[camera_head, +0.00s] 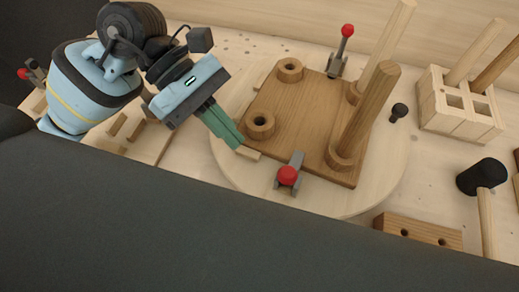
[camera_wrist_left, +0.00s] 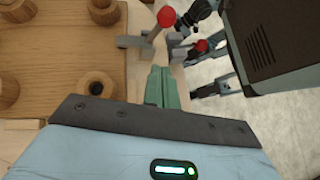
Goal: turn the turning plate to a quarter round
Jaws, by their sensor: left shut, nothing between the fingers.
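The turning plate (camera_head: 385,190) is a pale round wooden disc in the middle of the head view. A brown square board (camera_head: 300,122) lies on it, with two upright round legs (camera_head: 368,118) at its right side and two open ring sockets (camera_head: 260,124) at its left. Clamps with red knobs (camera_head: 288,176) stand at the board's near and far edges. My left gripper (camera_head: 238,143) is shut and empty, its green fingertips over the plate's left part, close to a small pale block (camera_head: 247,154). In the left wrist view the fingers (camera_wrist_left: 161,88) point toward a red-knobbed clamp (camera_wrist_left: 135,42); contact cannot be told.
A pale slotted block (camera_head: 458,110) holding rods stands at the right. A black-headed mallet (camera_head: 482,176) and a drilled brown block (camera_head: 418,231) lie near the right front. A small black knob (camera_head: 399,111) is by the plate's right. Pale wooden pieces (camera_head: 130,135) lie at the left.

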